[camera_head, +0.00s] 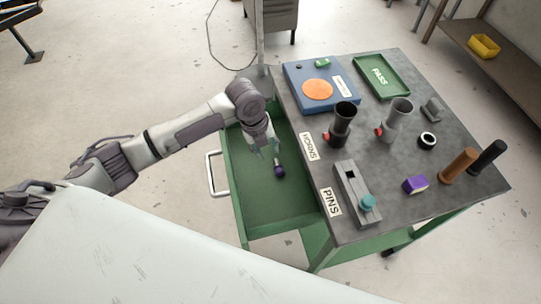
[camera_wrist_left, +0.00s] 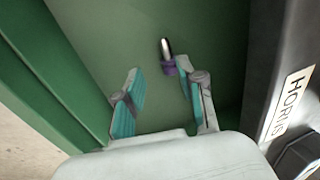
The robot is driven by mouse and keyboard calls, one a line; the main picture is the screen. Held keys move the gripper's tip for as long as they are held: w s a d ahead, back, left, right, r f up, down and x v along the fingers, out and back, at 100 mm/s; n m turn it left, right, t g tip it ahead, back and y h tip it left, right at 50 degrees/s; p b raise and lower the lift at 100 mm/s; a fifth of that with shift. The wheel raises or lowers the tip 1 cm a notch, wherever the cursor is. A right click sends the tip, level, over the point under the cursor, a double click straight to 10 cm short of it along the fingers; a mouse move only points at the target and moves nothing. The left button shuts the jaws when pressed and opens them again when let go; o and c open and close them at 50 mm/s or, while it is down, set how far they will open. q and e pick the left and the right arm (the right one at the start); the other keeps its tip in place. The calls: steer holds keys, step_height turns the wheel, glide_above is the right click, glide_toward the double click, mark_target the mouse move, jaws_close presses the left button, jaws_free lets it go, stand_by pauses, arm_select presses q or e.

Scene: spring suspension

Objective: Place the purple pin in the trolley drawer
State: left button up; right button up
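The purple pin (camera_head: 279,171) shows over the floor of the open green trolley drawer (camera_head: 262,205), just below my left gripper (camera_head: 268,153). In the left wrist view the pin (camera_wrist_left: 168,66) has a metal shaft and a purple head, close to the right fingertip. The teal-padded fingers of my left gripper (camera_wrist_left: 160,75) are spread apart, with no pin clamped between them. I cannot tell whether the pin rests on the drawer floor or whether it touches the fingertip. My right gripper is not in view.
The drawer floor is otherwise largely clear.

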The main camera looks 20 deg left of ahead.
arm_select(q)
steer(key=shift+v, duration=2.25)
